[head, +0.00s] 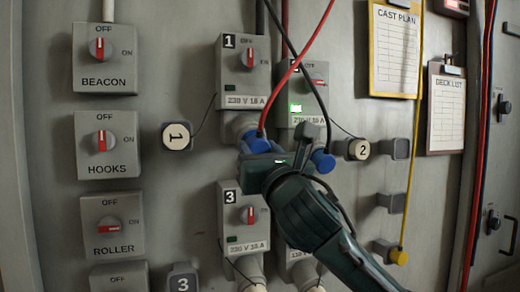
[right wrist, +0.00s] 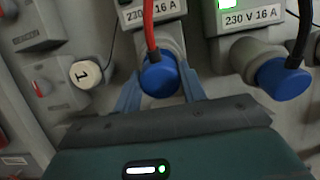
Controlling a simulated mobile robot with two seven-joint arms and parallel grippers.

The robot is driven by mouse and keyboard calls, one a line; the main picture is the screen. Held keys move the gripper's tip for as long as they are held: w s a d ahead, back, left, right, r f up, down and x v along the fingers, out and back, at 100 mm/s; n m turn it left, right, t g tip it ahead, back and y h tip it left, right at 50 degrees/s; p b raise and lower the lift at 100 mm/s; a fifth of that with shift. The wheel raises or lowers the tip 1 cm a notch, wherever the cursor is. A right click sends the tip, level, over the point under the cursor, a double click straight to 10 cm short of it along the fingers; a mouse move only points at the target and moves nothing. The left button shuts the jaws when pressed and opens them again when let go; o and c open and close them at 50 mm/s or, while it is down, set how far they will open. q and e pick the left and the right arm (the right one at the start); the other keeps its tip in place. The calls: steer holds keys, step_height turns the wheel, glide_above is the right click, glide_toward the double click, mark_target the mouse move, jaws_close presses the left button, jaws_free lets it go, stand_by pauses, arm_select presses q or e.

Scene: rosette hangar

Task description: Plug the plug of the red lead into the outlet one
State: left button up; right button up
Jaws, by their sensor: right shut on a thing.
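Outlet one (head: 243,82) is a grey box marked 1, with its red knob upright at OFF and its lamp dark. Its grey socket (head: 239,124) points down toward me. The blue plug of the red lead (head: 259,146) is at this socket's mouth; the red lead (head: 298,66) rises from it. In the right wrist view the plug (right wrist: 159,78) sits between the two fingers of my right gripper (right wrist: 160,92), which is shut on it. It overlaps the socket, and I cannot tell how deep it is in. My left gripper is out of view.
Right of it, a black lead's blue plug (head: 323,161) sits in outlet two (head: 304,98), whose green lamp is lit. Outlet three (head: 243,216) is below. Round cap 1 (head: 177,136) hangs left, cap 2 (head: 357,150) right.

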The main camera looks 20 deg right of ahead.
steer(key=shift+p, duration=0.35)
stand_by(0.6)
steer(key=shift+w+r, duration=0.2)
steer(key=shift+w, duration=0.3)
stand_by(0.4)
steer(key=o, duration=1.4)
